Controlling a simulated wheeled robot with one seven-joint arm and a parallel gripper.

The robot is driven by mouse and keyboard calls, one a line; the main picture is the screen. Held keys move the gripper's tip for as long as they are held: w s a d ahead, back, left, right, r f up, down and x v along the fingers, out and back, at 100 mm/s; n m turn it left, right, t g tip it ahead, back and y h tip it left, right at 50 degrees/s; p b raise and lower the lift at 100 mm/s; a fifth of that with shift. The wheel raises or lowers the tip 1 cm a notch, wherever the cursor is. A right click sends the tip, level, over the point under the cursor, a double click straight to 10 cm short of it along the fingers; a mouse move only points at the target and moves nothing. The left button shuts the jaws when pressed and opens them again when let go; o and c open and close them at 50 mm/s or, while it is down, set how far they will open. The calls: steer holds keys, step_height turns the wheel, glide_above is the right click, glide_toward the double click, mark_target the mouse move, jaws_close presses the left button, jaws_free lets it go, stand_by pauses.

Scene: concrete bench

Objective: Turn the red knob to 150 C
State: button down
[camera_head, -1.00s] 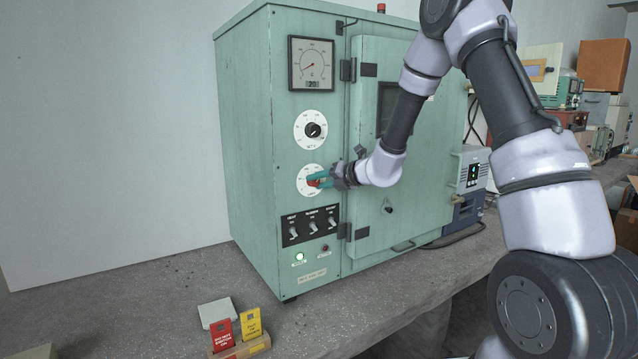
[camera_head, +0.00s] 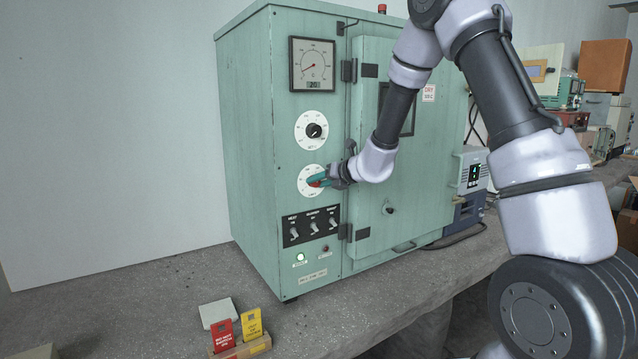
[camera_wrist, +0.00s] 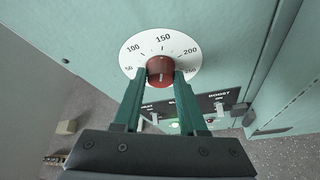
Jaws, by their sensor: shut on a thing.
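The red knob (camera_wrist: 160,72) sits in the middle of a white dial (camera_wrist: 134,58) marked from 50 to 250, with 150 at the top in the wrist view. The knob's pointer direction is too small to tell surely. My gripper (camera_wrist: 157,77) has its two green fingers on either side of the knob, shut on it. In the head view my gripper (camera_head: 320,180) is at the lower dial (camera_head: 308,190) on the green oven (camera_head: 250,150), and its fingers hide most of the knob.
A second dial with a black knob (camera_head: 314,131) is above, and a gauge (camera_head: 312,64) reading 20 tops the panel. Switches (camera_head: 312,226) sit just below. The oven door (camera_head: 400,205) is shut. Red and yellow cards (camera_head: 224,334) stand on the bench in front.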

steer(key=shift+f, duration=0.1)
steer(key=shift+c, duration=2.3)
jaws_free()
steer(key=v, duration=1.1)
steer(key=shift+w, duration=0.1)
